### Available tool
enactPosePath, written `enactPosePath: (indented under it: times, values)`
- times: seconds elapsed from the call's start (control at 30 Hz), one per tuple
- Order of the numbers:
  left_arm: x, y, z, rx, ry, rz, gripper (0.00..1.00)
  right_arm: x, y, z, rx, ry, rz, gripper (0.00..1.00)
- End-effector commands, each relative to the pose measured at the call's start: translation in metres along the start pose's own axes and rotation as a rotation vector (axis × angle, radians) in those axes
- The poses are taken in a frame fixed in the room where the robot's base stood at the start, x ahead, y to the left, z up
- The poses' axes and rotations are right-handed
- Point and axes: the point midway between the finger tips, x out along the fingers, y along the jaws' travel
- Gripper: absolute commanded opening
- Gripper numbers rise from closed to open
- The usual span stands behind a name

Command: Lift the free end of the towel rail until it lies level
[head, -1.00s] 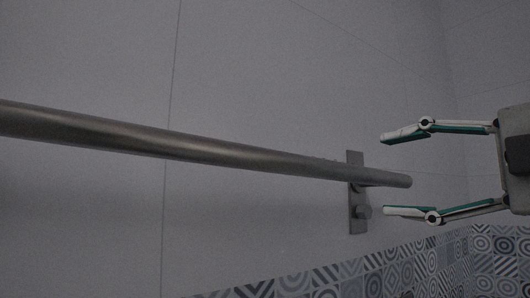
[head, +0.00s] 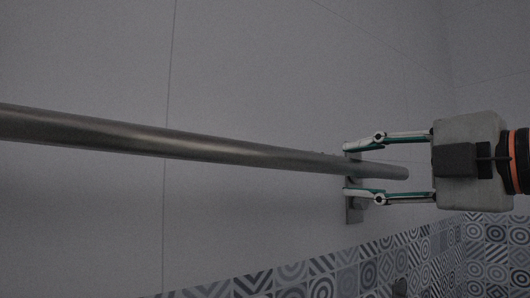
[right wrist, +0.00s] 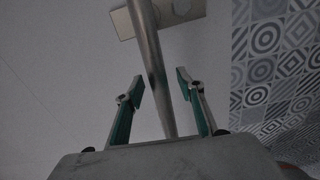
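The towel rail (head: 200,145) is a grey metal bar that runs from the left edge of the head view and slopes down to its free end at the right. In the right wrist view the rail (right wrist: 150,60) passes between the open fingers (right wrist: 159,82), with a gap on both sides. The bracket (right wrist: 183,12) shows beyond the fingertips. My left gripper is not in view.
The tiled wall (head: 260,60) stands behind the rail. A band of patterned tiles (head: 330,270) runs along the lower right. The space below the rail at the left is clear.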

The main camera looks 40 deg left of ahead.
Motion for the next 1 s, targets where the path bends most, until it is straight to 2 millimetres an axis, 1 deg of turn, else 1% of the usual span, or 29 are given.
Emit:
enactPosePath:
  times: [0.03,0.07,0.1,0.13,0.43,0.47,0.67,0.73,0.87,0.9,0.97,1.0]
  values:
    - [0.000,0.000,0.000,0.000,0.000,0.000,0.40,0.000,0.000,0.000,0.000,0.000,0.000,0.21]
    - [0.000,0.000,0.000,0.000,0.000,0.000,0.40,0.000,0.000,0.000,0.000,0.000,0.000,0.13]
    - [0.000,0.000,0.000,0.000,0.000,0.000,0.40,0.000,0.000,0.000,0.000,0.000,0.000,0.02]
    - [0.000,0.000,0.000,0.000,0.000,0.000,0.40,0.000,0.000,0.000,0.000,0.000,0.000,0.00]
    - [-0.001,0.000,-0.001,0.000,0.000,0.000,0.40,0.000,0.002,-0.001,-0.003,0.000,0.001,0.00]
    - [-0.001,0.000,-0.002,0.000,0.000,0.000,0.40,0.000,0.004,-0.001,-0.006,0.000,0.001,0.00]
    - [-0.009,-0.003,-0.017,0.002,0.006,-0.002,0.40,-0.001,0.030,-0.002,-0.054,0.000,0.003,0.00]
    - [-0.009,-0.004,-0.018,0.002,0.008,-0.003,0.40,-0.001,0.033,-0.002,-0.064,0.000,0.003,0.00]
    - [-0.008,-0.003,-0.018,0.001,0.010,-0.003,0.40,0.000,0.029,-0.002,-0.062,0.001,0.002,0.00]
    - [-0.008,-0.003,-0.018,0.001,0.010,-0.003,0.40,0.000,0.029,-0.002,-0.062,0.001,0.002,0.21]
    - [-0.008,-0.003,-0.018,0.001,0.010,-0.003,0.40,0.000,0.029,-0.002,-0.062,0.001,0.001,0.37]
    - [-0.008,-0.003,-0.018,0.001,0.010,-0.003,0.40,0.000,0.029,-0.001,-0.061,0.001,0.001,0.47]
